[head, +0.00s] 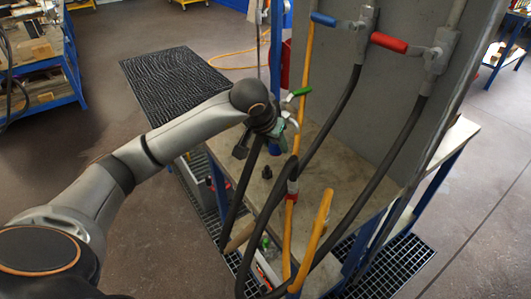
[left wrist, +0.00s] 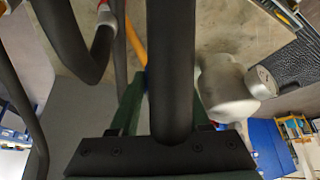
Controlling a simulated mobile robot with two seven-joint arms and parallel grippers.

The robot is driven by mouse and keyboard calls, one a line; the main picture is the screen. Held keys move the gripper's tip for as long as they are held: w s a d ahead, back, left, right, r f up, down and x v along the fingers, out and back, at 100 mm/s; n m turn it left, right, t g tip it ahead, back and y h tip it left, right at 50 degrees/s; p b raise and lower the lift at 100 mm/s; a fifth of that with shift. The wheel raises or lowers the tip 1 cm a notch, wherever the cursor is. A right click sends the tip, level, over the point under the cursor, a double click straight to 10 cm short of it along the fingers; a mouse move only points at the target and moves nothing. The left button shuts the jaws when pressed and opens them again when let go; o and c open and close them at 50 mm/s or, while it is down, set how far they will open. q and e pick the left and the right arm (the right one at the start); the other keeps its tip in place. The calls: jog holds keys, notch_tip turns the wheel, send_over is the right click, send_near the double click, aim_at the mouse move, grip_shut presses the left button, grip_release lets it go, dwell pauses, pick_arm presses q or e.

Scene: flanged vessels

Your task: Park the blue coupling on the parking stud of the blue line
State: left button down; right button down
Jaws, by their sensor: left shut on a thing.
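My left gripper (head: 268,128) is at the near left edge of the bench, beside the grey valve body with a green lever (head: 301,91). In the left wrist view its green fingers (left wrist: 165,110) are shut on a thick black hose (left wrist: 170,60), which also hangs down from the gripper in the head view (head: 241,190). A small blue part (head: 275,149) shows just below the gripper; I cannot tell if it is the blue coupling. The parking stud cannot be made out. A silver fitting with a round end (left wrist: 262,82) is right of the fingers. My right gripper is not in view.
A blue-handled valve (head: 323,19) and a red-handled valve (head: 388,42) are on the grey panel (head: 410,110), with black hoses hanging from them. A black mat (head: 170,85) lies at left.

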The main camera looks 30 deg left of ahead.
aim_at(266, 169)
pick_arm(q)
jog(key=a, duration=0.1)
jog(key=w+a+f, duration=0.2)
jog(key=a, duration=0.1)
jog(key=shift+f+b, duration=0.15)
jog(key=shift+b, duration=0.2)
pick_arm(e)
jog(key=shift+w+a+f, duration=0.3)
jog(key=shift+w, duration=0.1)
